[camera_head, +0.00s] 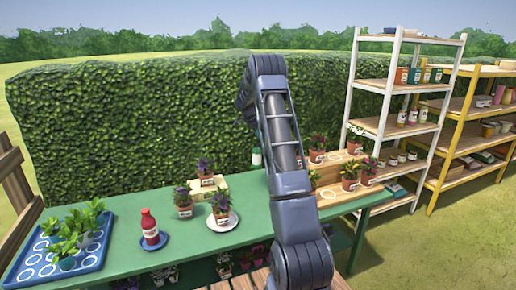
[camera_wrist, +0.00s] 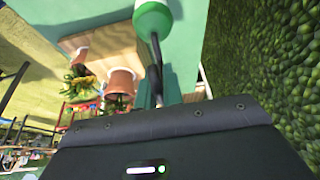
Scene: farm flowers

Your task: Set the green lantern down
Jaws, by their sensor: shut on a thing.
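The green lantern (camera_wrist: 152,14) shows at the top edge of the wrist view as a rounded green and white body, cut off by the frame. A thin dark curved piece runs from it down to my gripper (camera_wrist: 158,88), which is shut on it; the fingertips are hard to make out. In the head view a small green and white part, likely the lantern (camera_head: 257,157), shows just left of my arm, above the back of the green table (camera_head: 200,240). My arm hides the gripper there. Whether the lantern touches the table I cannot tell.
Potted purple flowers (camera_head: 183,202), a red bottle (camera_head: 149,227) on a blue saucer and a blue seedling tray (camera_head: 50,262) stand on the table. Wooden steps (camera_head: 340,195) with pots are at right. A hedge (camera_head: 130,120) runs behind; shelves (camera_head: 400,120) stand right.

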